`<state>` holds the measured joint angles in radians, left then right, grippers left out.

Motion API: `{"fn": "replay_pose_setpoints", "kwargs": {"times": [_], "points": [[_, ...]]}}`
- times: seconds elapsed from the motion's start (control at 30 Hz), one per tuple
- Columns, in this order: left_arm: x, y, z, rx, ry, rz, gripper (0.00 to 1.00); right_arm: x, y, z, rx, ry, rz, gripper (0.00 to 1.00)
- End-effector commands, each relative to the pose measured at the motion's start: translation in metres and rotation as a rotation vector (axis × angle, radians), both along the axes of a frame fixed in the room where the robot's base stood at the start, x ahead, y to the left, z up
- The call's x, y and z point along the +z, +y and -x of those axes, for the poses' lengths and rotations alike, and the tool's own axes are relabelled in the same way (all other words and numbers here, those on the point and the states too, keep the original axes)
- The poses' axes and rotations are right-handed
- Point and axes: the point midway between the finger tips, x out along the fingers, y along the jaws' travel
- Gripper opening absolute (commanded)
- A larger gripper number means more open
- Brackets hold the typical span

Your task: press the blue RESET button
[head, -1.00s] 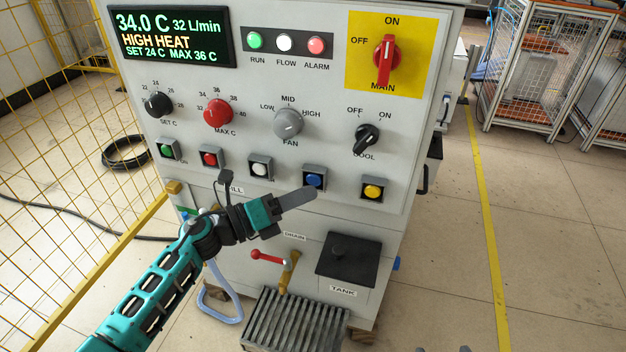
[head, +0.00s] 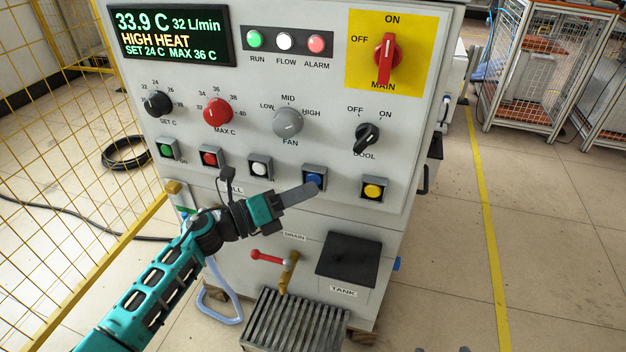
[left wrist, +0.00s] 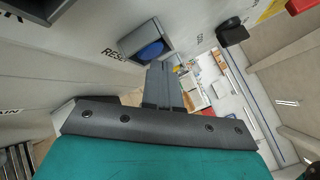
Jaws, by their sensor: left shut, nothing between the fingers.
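The blue RESET button (head: 313,179) sits in a square grey housing in the lower button row of the panel, between a white and a yellow button. In the left wrist view the blue button (left wrist: 151,50) shows in its housing beside part of its label. My left gripper (head: 314,187) is shut and empty. In the head view its fingertips overlap the lower edge of the button housing. In the left wrist view its fingers (left wrist: 163,78) point just beside the housing; I cannot tell whether they touch it. My right gripper is not in view.
The yellow button (head: 373,190) is to the right and the white button (head: 260,169) to the left. The COOL knob (head: 367,138) is above. The black tank lid (head: 346,258) and red drain lever (head: 268,257) are below. A yellow mesh fence (head: 60,130) stands at left.

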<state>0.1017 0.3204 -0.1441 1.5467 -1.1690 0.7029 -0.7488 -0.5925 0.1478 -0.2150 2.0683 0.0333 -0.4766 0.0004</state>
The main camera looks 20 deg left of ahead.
Motion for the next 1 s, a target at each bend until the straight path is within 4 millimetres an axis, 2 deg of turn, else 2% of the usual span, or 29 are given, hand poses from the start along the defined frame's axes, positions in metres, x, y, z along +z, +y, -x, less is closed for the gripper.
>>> {"fn": "replay_pose_setpoints", "kwargs": {"times": [1.0], "points": [[0.001, 0.000, -0.010, 0.002, -0.002, 0.000, 0.00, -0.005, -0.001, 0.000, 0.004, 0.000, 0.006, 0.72]]}}
